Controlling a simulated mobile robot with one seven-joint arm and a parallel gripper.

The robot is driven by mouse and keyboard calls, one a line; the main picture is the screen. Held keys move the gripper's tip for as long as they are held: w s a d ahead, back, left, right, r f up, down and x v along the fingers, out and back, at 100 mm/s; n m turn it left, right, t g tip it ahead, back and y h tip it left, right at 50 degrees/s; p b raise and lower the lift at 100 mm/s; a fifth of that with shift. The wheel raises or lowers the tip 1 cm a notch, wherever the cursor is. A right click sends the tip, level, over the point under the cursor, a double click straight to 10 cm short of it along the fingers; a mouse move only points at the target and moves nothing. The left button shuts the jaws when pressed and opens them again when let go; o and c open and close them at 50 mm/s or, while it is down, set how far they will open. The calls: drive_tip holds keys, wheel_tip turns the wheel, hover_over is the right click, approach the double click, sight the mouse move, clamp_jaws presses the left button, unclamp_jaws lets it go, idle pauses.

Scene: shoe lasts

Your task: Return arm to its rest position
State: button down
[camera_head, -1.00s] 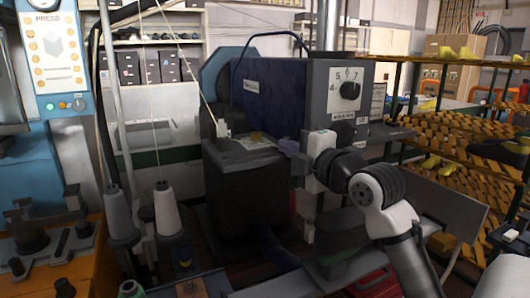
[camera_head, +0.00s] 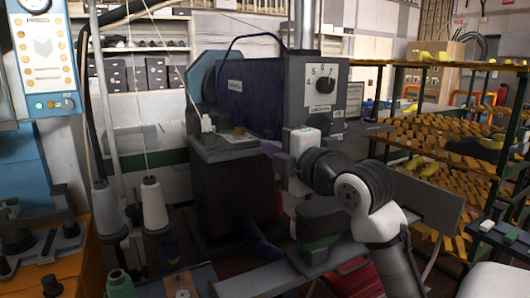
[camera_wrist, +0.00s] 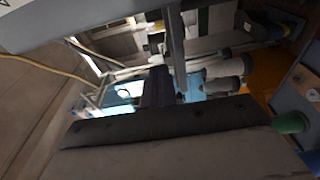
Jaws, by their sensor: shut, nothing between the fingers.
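My arm reaches in from the lower right of the head view, with a white and black wrist. My gripper (camera_head: 277,156) is at its left end, in front of the big blue and grey machine (camera_head: 268,95). Its fingers point left toward the machine's dark front and look shut, with nothing seen held. I cannot tell from this view whether the fingertips touch the machine or just overlap it. The wrist view is tilted and shows machine parts and spools, with no held object that I can make out.
Below my arm are a dark block with a green band (camera_head: 318,232) and a grey bench. Thread cones (camera_head: 154,205) stand at the left beside the orange bench (camera_head: 45,255). Racks with yellow lasts (camera_head: 430,130) and a dark tray with small blocks (camera_head: 497,240) are at the right.

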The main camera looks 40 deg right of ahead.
drive_tip(key=shift+s+a+f+b, duration=0.1)
drive_tip(key=shift+s+b, duration=0.1)
drive_tip(key=shift+s, duration=0.7)
drive_tip(key=shift+s+a+r+b, duration=0.1)
drive_tip(key=shift+s+b, duration=0.1)
drive_tip(key=shift+s, duration=0.75)
drive_tip(key=shift+s+a+f+b, duration=0.1)
drive_tip(key=shift+s+b, duration=0.1)
drive_tip(key=shift+s, duration=0.7)
